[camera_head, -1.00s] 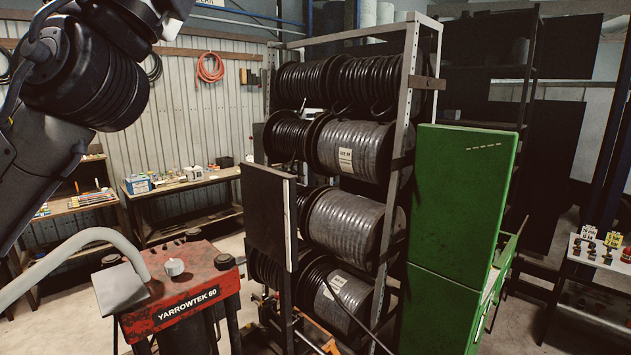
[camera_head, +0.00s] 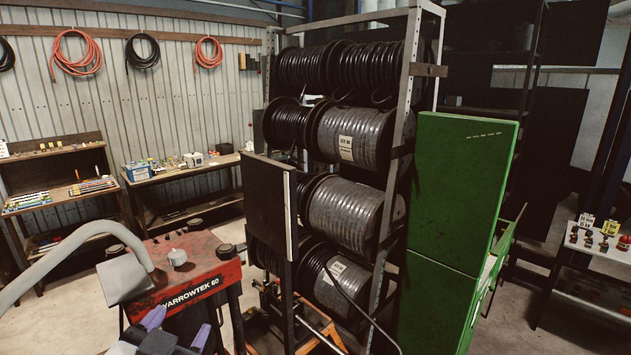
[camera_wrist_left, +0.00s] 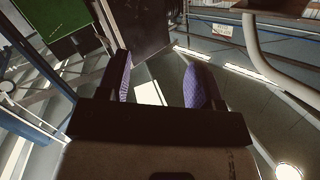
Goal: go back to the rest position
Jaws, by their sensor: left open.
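My left gripper (camera_head: 177,328) is low at the bottom left of the head view, in front of the red YARROWTEK 60 crimper (camera_head: 200,282). Its two purple-padded fingers are apart, with nothing between them. My right gripper is not in view.
A rack of black and grey hose reels (camera_head: 352,148) stands in the middle, with a dark panel (camera_head: 265,208) before it. A green cabinet (camera_head: 460,190) is to its right. Workbenches (camera_head: 185,178) line the left wall. A grey hose (camera_head: 75,242) arches beside the crimper.

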